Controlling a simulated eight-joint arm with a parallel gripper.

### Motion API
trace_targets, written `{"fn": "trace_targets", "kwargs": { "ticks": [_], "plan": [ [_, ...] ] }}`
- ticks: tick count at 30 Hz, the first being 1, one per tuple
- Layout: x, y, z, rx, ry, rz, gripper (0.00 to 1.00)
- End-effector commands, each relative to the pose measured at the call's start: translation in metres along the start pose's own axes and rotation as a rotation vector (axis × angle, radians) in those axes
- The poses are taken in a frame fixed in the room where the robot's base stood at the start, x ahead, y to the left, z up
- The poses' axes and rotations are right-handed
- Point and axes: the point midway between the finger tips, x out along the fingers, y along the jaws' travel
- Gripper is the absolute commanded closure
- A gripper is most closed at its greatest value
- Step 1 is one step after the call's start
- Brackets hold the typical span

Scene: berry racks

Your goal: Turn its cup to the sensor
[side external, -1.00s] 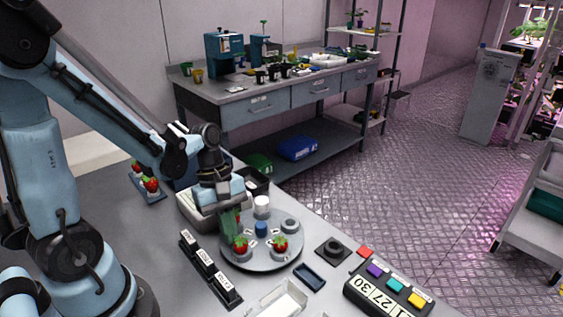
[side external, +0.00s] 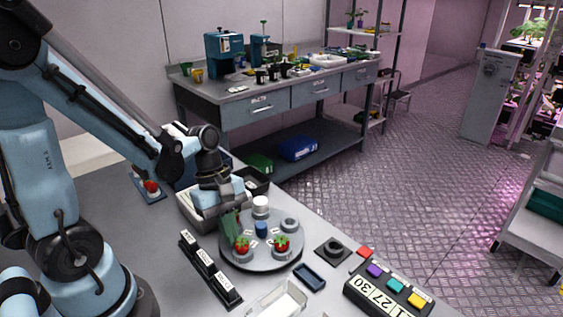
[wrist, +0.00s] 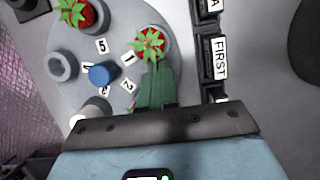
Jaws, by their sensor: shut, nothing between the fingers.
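A round grey turntable (side external: 262,262) carries cups around a blue centre knob (side external: 261,229). One strawberry (side external: 242,245) sits in a front-left cup, another (side external: 281,243) in a front-right cup. A grey cup (side external: 289,224) at the right is empty. A white cylinder (side external: 261,203) stands at the back; I cannot tell if it is the sensor. My gripper (side external: 233,238) is shut with its green fingers pointing down at the left of the turntable. In the wrist view the fingertips (wrist: 155,70) lie beside the nearer strawberry (wrist: 150,43); contact is unclear. Red shows behind the fingers.
A black rack with labels (side external: 210,268) lies left of the turntable. A berry rack (side external: 149,190) stands behind my arm.

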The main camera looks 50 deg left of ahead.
Motion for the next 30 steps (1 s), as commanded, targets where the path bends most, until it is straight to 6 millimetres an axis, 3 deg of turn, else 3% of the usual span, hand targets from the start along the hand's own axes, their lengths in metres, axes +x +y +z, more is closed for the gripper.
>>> {"fn": "trace_targets", "kwargs": {
  "ticks": [30],
  "plan": [
    [0.010, -0.001, 0.029, -0.418, 0.000, 0.143, 1.00]
  ]
}}
